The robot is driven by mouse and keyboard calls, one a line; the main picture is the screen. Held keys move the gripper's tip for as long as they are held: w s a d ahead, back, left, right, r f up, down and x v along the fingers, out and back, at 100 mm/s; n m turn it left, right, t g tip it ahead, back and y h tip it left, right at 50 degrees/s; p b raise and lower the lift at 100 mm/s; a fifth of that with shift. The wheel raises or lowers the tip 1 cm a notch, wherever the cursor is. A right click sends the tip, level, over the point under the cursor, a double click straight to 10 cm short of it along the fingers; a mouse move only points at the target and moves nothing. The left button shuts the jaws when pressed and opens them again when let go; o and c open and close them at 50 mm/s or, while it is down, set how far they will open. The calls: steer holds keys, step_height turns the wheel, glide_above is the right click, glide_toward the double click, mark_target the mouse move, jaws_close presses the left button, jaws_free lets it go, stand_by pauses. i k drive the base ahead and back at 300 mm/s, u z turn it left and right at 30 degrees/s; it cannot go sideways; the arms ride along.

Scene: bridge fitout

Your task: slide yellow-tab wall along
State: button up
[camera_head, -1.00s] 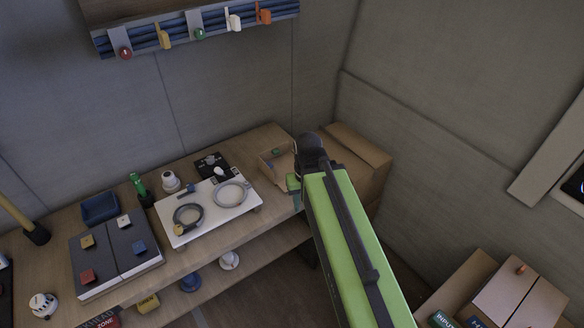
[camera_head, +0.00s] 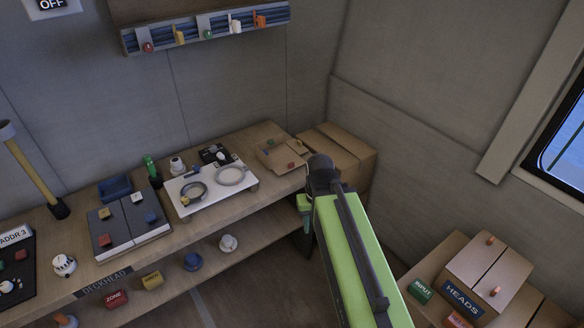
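A rail (camera_head: 215,30) with blue slats is fixed high on the back wall. Several coloured tabs sit along it: from the left red, yellow, green, white and orange. The yellow tab (camera_head: 180,38) is second from the left, between the red tab (camera_head: 148,47) and the green tab (camera_head: 208,34). My green arm reaches up from the lower right. My gripper (camera_head: 304,204) is small and partly hidden by the arm's dark end, near the right end of the workbench. It is well below and to the right of the rail, apart from every tab. Its fingers cannot be made out.
The workbench (camera_head: 100,265) below the rail holds a white board with cable rings (camera_head: 207,204), a grey panel with coloured blocks (camera_head: 128,225) and an open carton (camera_head: 278,160). More cartons (camera_head: 345,150) stand right of it. Boxes (camera_head: 490,270) are at lower right.

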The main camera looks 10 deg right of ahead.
mark_target(297, 145)
steer(key=u, duration=0.2)
steer(key=i, duration=0.75)
steer(key=z, duration=0.35)
steer(key=k, duration=0.6)
steer(key=u, duration=0.45)
steer(key=i, duration=1)
steer(key=u, duration=0.7)
